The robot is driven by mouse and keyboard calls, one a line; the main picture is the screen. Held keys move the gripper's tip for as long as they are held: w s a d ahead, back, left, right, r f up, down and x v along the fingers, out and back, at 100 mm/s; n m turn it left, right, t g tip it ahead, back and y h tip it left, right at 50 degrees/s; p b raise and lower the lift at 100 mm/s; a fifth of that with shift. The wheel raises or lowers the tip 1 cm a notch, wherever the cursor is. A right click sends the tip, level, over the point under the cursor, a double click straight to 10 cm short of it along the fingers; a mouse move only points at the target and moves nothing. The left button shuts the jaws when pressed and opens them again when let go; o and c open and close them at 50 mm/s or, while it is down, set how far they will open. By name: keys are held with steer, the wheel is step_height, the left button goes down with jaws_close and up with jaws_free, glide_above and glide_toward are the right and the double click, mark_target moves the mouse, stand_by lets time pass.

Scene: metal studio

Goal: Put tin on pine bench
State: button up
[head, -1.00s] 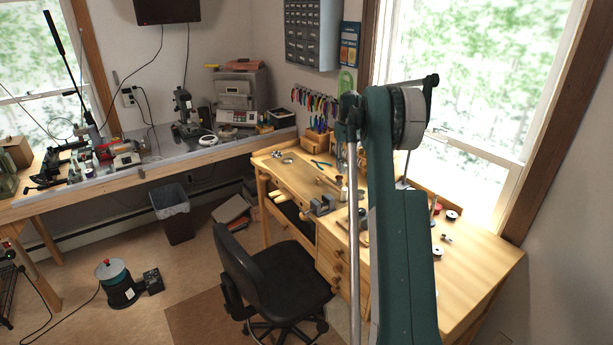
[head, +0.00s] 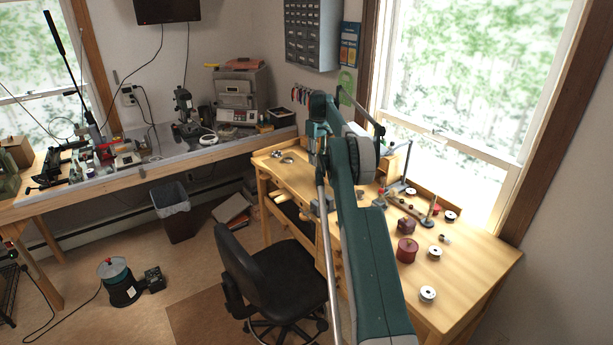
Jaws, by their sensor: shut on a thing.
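The pine bench (head: 470,262) is the light wooden workbench on the right, under the window. A dark red round container with a small knob on top (head: 406,251) stands upright on its top, right of my arm. I cannot tell whether it is the tin. My arm rises across the middle of the head view and covers part of the bench. My gripper is hidden behind the arm, so its jaws and anything in them do not show. No other thing is clearly a tin.
Around the container lie a small dark red box (head: 406,227), white spools (head: 427,294) and a board with pegs (head: 410,212). A black chair (head: 265,270) stands before the bench. A long side table (head: 100,183) runs along the back wall.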

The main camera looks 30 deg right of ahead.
steer(key=shift+w+a+f+n, duration=0.2)
steer(key=shift+w+a, duration=0.1)
steer(key=shift+w, duration=0.2)
steer(key=shift+w+a+f+n, duration=0.1)
steer(key=shift+w+a+n, duration=0.15)
steer(key=shift+w, duration=0.3)
steer(key=shift+w+a+f+n, duration=0.15)
steer(key=shift+w+a, duration=0.2)
steer(key=shift+w, duration=0.15)
glide_above(311, 182)
steer(key=shift+w+f+p, duration=0.1)
steer(key=shift+f+p, duration=0.25)
steer(key=shift+f, duration=2.8)
steer(key=shift+f, duration=1.85)
steer(key=shift+f, duration=0.15)
steer(key=o, duration=0.9)
